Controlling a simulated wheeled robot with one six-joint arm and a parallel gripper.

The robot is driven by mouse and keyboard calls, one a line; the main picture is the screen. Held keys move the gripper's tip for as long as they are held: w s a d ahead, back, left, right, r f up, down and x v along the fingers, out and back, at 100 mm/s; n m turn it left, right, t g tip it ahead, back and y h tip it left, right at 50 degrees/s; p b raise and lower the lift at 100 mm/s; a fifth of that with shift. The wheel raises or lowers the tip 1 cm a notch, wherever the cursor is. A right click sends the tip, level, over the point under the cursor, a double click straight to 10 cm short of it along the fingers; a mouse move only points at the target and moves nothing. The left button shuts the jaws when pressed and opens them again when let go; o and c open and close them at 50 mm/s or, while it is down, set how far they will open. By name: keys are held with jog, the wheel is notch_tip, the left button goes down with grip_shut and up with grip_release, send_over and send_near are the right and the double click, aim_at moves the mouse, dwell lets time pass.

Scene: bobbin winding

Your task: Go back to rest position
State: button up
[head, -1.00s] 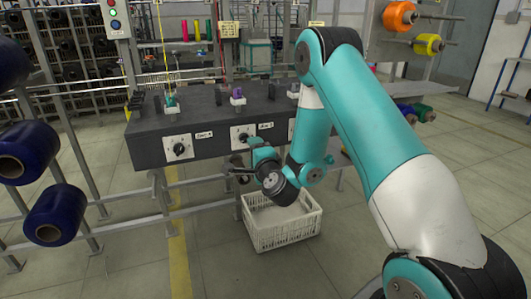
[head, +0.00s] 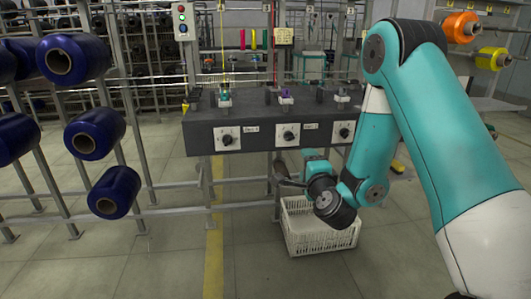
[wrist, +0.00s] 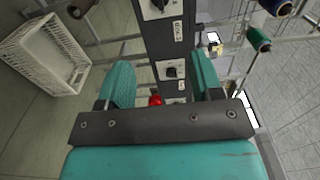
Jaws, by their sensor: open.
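My gripper (head: 284,182) is beside the front of the dark winding machine (head: 240,140), above and left of the white crate. In the wrist view my gripper (wrist: 160,85) has its two teal fingers spread wide apart, with nothing held between them. The machine's front with its rotary knobs (wrist: 173,72) shows beyond and between the fingers, with a small red part (wrist: 156,100) low in the gap. My teal arm bends down from the upper right in the head view.
A white crate (head: 318,239) stands on the floor below my gripper; it also shows in the wrist view (wrist: 42,55). Dark blue bobbins (head: 95,135) hang on a rack at left. Orange (head: 460,27) and yellow (head: 492,58) bobbins are at upper right. The front floor is clear.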

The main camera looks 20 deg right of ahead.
jog(key=s+a+r+n+g+y, duration=0.2)
jog(key=s+a+n+g+y, duration=0.15)
jog(key=a+n, duration=0.3)
jog(key=s+a+r+n+g+y, duration=0.2)
jog(key=a+n+y, duration=0.3)
jog(key=a, duration=0.2)
jog(key=s+a+r+n+g+y, duration=0.25)
jog(key=a+n+y, duration=0.2)
jog(key=a, duration=0.25)
jog(key=s+r+n+g+h, duration=0.1)
jog(key=s+n+g+h, duration=0.3)
jog(key=s+n+g, duration=1.15)
jog(key=s+r+m+t+p, duration=0.2)
jog(key=s+r+t+p, duration=0.1)
jog(key=r+p, duration=0.7)
jog(key=s+r+m+t+p, duration=0.2)
jog(key=s+r+t+p, duration=0.1)
jog(key=r+p, duration=0.7)
jog(key=shift+s+d+r+p, duration=0.15)
jog(key=shift+s+r+p, duration=0.2)
jog(key=shift+r, duration=0.3)
jog(key=shift+w, duration=0.1)
